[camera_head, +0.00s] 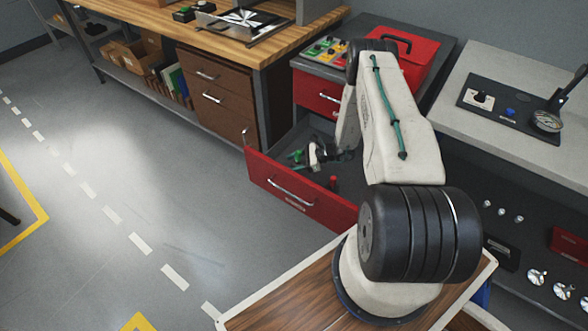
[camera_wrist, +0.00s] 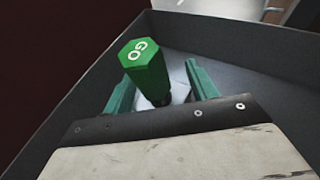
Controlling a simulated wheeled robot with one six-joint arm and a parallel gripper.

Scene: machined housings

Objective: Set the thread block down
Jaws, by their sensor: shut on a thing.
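My gripper (camera_wrist: 158,92) is inside an open drawer (camera_head: 312,207), its two green fingers closed on a pale block (camera_wrist: 181,92), which I take as the thread block. Only a small part of the block shows between the fingers. A green hexagonal handle marked GO (camera_wrist: 146,68) rises from the block, its dark lower end meeting it. In the head view my gripper (camera_head: 301,157) is small, low in the drawer. Whether the block touches the drawer floor cannot be told.
A small red piece (camera_head: 333,183) lies in the drawer, near its front. Drawer walls (camera_wrist: 75,90) rise close around my gripper. A red toolbox (camera_head: 408,57) and a tray of coloured parts (camera_head: 325,51) stand on the cabinet above. A grey bench (camera_head: 480,60) stands right.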

